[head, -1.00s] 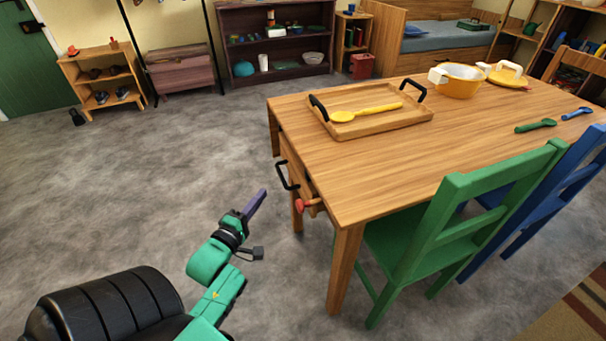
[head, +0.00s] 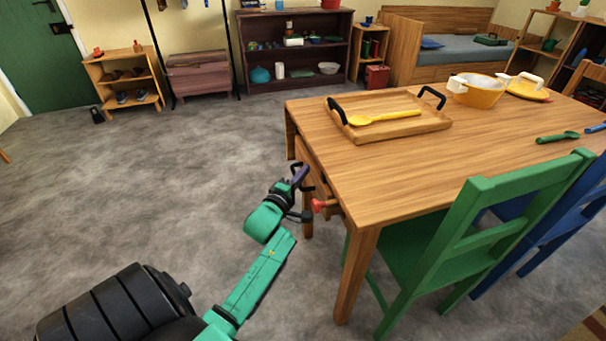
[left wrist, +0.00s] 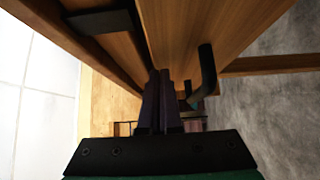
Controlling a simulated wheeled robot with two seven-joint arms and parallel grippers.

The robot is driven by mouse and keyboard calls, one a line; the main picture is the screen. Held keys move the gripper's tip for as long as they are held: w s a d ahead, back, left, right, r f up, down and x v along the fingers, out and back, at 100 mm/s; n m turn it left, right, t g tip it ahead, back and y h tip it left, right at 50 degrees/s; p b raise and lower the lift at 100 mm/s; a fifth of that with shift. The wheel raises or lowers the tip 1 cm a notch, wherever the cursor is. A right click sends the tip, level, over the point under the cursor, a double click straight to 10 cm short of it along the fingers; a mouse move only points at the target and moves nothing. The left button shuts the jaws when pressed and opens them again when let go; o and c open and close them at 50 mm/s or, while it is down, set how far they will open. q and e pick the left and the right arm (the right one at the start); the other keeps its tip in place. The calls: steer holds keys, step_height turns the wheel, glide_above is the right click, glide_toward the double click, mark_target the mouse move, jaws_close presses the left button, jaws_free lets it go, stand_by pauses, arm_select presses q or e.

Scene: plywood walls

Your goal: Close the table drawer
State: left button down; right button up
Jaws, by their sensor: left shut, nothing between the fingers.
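The wooden table (head: 430,190) stands at the right in the head view. Its drawer (head: 317,174) is at the table's left end, with a black handle partly hidden behind my gripper. How far the drawer stands out is hard to tell. My left gripper (head: 299,174) is beside the drawer front and handle, its purple fingers shut and empty. In the left wrist view the shut fingers (left wrist: 161,95) point at wooden panels, close to a black curved handle (left wrist: 206,72); contact cannot be told. My right gripper is out of view.
A red knob (head: 319,205) sticks out near the table corner. A wooden tray (head: 415,127) with a yellow spoon and a yellow pot (head: 478,92) are on the table. A green chair (head: 470,225) stands at the table's near side. The floor to the left is clear.

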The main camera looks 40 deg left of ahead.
mark_target(315, 173)
arm_select(q)
steer(key=w+d, duration=0.2)
steer(key=w, duration=0.1)
steer(key=shift+w+d, duration=0.15)
steer(key=shift+w+d+r, duration=0.1)
steer(key=shift+w+d, duration=0.1)
steer(key=shift+w, duration=0.05)
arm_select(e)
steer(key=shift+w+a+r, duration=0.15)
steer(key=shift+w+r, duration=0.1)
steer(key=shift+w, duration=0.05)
arm_select(q)
steer(key=shift+r, duration=0.1)
